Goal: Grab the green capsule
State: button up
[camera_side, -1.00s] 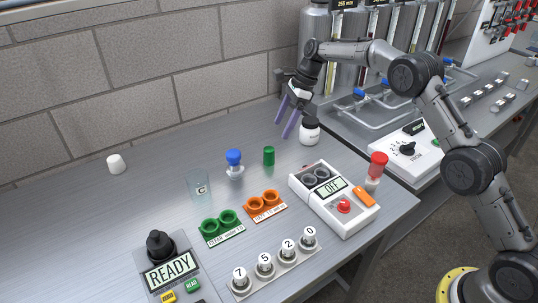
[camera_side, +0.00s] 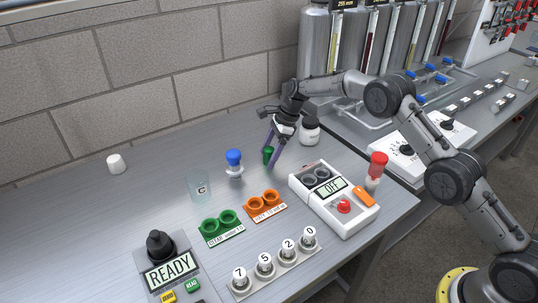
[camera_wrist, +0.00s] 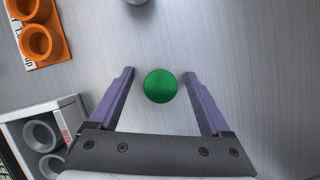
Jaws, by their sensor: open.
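The green capsule (camera_side: 267,153) stands upright on the metal bench, partly behind a finger in the side view. In the wrist view the green capsule (camera_wrist: 160,86) shows its round top, between the two purple fingers. My gripper (camera_side: 271,157) points down over it, with one finger on each side. In the wrist view my gripper (camera_wrist: 158,84) is open, with bare bench visible between the capsule and each finger. The capsule is not held.
A blue-topped stopper (camera_side: 234,160) stands to the left and a white jar (camera_side: 310,131) to the right. Orange cups (camera_side: 265,201), green cups (camera_side: 219,222) and a white device reading OFF (camera_side: 310,202) are nearer the front. The bench's left part is mostly clear.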

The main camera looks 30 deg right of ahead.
jog(key=shift+c, duration=0.2)
jog(key=c, duration=0.8)
jog(key=shift+o, duration=0.2)
jog(key=shift+r, duration=0.15)
